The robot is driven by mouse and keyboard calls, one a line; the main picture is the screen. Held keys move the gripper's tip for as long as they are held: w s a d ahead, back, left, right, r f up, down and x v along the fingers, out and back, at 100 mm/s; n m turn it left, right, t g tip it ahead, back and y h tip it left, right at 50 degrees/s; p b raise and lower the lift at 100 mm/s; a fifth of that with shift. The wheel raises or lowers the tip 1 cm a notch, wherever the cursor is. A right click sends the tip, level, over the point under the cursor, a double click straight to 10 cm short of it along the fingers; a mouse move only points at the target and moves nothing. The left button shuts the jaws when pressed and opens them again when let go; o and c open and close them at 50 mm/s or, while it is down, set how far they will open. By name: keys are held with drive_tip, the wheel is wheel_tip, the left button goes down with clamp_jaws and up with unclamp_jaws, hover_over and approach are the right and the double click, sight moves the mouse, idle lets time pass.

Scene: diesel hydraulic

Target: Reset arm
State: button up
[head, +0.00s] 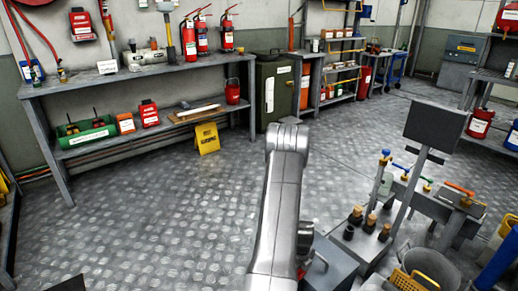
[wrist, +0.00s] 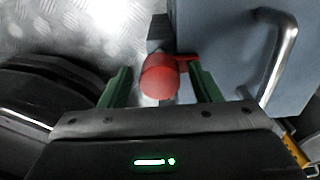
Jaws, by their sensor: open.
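My arm rises in the middle of the head view and bends down, with its end near the lower edge. My gripper (wrist: 160,76) shows in the wrist view with its two green fingers apart. A red rounded piece with a short side arm (wrist: 160,80) lies between the fingers in the picture. Gaps show on both sides of it. I cannot tell how far it is from the fingers. The gripper itself is hidden or cut off in the head view.
A blue-grey box with a metal handle (wrist: 235,45) is close on the gripper's right. A bench with valves (head: 430,195) and a dark panel (head: 436,126) stand to the right. A long workbench (head: 150,75) with extinguishers runs along the back left. The metal floor (head: 150,220) is clear on the left.

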wheel_tip(320, 180, up, 14)
drive_tip(key=r+p, duration=0.1)
drive_tip(key=p, duration=0.4)
wheel_tip(320, 180, down, 15)
drive_tip(key=b, duration=0.5)
drive_tip(key=shift+f, duration=0.15)
drive_tip(key=n+p, duration=0.1)
drive_tip(key=n, duration=0.2)
drive_tip(key=shift+r, duration=0.2)
drive_tip(key=n+p, duration=0.2)
drive_tip(key=n, duration=0.4)
drive_tip(key=shift+n, duration=0.3)
drive_tip(key=n+p, duration=0.2)
drive_tip(key=n, duration=0.2)
drive_tip(key=shift+n, duration=0.3)
drive_tip(key=n+p, duration=0.1)
drive_tip(key=n, duration=0.2)
drive_tip(key=shift+p, duration=0.35)
drive_tip(key=shift+r+n, duration=0.3)
drive_tip(key=shift+r, duration=0.25)
